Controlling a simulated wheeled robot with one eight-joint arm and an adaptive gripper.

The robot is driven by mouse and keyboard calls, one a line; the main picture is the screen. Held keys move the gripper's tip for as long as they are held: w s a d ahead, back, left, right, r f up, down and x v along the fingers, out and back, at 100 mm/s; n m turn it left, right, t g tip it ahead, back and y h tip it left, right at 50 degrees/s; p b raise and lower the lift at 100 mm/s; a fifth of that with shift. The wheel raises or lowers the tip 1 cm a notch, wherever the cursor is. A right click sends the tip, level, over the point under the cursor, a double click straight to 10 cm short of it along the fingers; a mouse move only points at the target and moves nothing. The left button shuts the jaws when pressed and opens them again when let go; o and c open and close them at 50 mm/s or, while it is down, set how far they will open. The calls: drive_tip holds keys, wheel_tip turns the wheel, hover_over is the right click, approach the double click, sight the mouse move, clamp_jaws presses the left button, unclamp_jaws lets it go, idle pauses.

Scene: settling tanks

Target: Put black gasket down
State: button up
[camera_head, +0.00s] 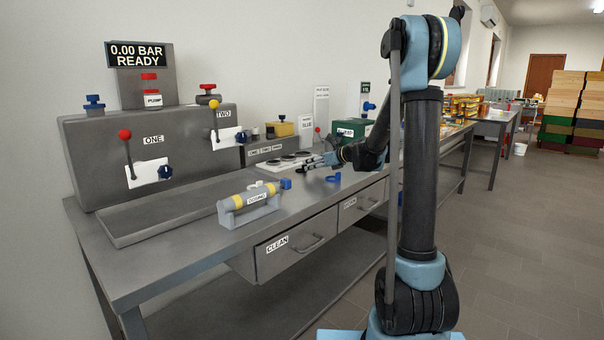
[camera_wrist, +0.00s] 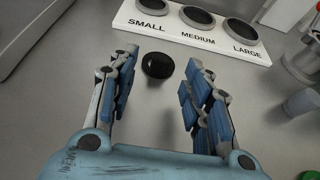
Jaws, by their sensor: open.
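The black gasket (camera_wrist: 157,66) is a small dark round ring in the wrist view. It appears to lie flat on the grey bench top, between and slightly beyond my fingertips. My gripper (camera_wrist: 158,86) is open, with a finger on each side of the gasket and a clear gap to both. A white board (camera_wrist: 181,36) marked SMALL, MEDIUM and LARGE, with three round grey seats, lies just beyond the gasket.
A green box (camera_head: 352,131) stands behind my gripper. Metal cylinders (camera_wrist: 302,66) are at the right in the wrist view.

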drive_tip(key=x, duration=0.4)
drive_tip(key=shift+w+a, duration=0.25)
drive_tip(key=shift+w, duration=0.15)
drive_tip(key=shift+c, duration=0.6)
drive_tip(key=c, duration=0.9)
drive_tip(key=shift+r, duration=0.1)
